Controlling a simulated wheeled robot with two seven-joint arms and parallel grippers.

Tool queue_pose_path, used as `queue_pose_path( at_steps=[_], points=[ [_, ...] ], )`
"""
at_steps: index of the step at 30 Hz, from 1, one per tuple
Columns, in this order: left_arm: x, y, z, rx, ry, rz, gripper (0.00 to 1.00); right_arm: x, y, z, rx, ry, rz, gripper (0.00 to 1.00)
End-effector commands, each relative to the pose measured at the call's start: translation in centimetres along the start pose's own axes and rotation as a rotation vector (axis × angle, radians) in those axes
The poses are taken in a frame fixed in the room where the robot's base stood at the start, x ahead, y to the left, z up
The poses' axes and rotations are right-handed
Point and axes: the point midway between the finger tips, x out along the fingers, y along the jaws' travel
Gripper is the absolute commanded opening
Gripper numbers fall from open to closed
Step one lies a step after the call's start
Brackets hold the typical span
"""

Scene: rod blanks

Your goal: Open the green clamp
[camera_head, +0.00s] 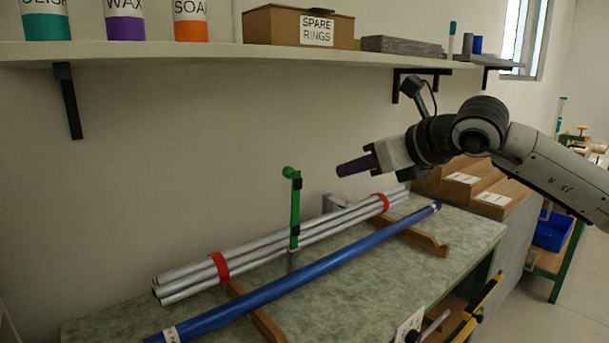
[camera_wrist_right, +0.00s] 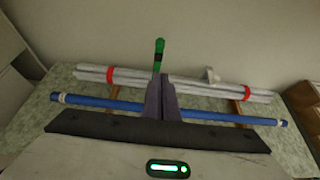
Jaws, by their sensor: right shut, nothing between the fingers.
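The green clamp (camera_head: 294,207) stands upright at the middle of the bundle of silver rods (camera_head: 270,247) on the bench, its lever pointing up with a knob at the top. In the right wrist view the clamp (camera_wrist_right: 159,55) shows just beyond my fingertips, its lower part hidden by them. My right gripper (camera_head: 340,171) is shut and empty, to the right of the clamp and at about the height of its top, apart from it in the head view. Its dark fingers (camera_wrist_right: 160,82) are together in the wrist view. My left gripper is not in view.
A blue rod (camera_head: 300,283) lies in front of the bundle on wooden supports (camera_head: 425,240). Red bands (camera_head: 220,267) circle the silver rods. A shelf (camera_head: 220,53) with bottles and a "SPARE RINGS" box (camera_head: 280,27) hangs above. Stepped wooden boxes (camera_head: 465,180) stand at the bench's right end.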

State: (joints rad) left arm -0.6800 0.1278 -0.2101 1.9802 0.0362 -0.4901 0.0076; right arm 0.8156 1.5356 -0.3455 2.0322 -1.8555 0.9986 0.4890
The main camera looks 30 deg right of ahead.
Motion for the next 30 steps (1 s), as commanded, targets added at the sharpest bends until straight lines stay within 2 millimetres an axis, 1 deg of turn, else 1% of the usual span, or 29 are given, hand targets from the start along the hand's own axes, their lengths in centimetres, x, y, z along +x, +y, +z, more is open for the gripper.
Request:
queue_pose_path(
  at_steps=[5,11,15,17,22,25,30],
  points=[
    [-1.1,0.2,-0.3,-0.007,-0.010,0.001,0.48,2.6,0.3,0.3,0.006,0.002,0.010,0.00],
    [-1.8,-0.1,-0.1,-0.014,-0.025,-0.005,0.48,7.1,0.4,0.3,0.005,0.003,0.011,0.00],
    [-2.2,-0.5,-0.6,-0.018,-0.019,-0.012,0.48,9.8,0.4,0.3,0.004,0.003,0.009,0.00],
    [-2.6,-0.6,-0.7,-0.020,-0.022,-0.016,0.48,10.6,0.3,1.2,0.006,-0.001,0.008,0.00],
    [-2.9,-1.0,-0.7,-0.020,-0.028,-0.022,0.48,12.3,0.3,1.9,0.004,0.001,0.007,0.00],
    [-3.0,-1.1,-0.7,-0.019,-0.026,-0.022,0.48,12.8,0.2,2.0,0.003,0.001,0.006,0.00],
    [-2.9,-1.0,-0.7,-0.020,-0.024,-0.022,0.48,12.9,0.2,2.0,0.001,0.001,0.006,0.00]
  ],
)
